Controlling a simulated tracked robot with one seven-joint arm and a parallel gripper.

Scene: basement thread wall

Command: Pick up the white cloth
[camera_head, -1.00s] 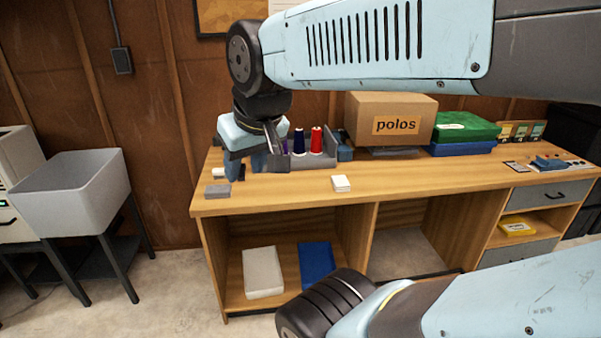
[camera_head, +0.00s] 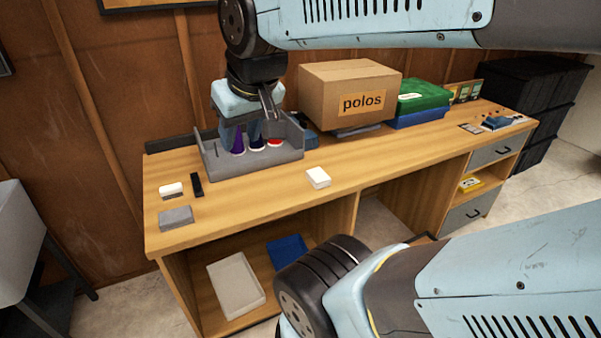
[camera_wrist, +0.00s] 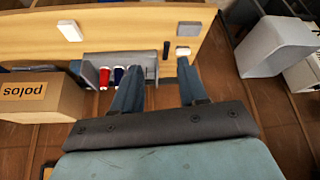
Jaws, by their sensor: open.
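A small folded white piece (camera_head: 318,178), which looks like the white cloth, lies flat on the wooden workbench (camera_head: 345,165) near its front edge. It also shows at the upper left of the wrist view (camera_wrist: 70,30). A second, smaller white item (camera_head: 171,190) lies at the bench's left end; I cannot tell what it is. My gripper (camera_head: 247,138) is above the grey thread holder (camera_head: 265,162), left of and behind the folded white piece. In the wrist view my gripper (camera_wrist: 160,68) has its fingers apart with nothing between them.
Purple, dark blue and red thread spools stand in the holder. A grey block (camera_head: 175,217) and a black item (camera_head: 196,185) lie at the left. The polos box (camera_head: 350,95) and green case (camera_head: 423,95) stand behind. The bench around the folded white piece is clear.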

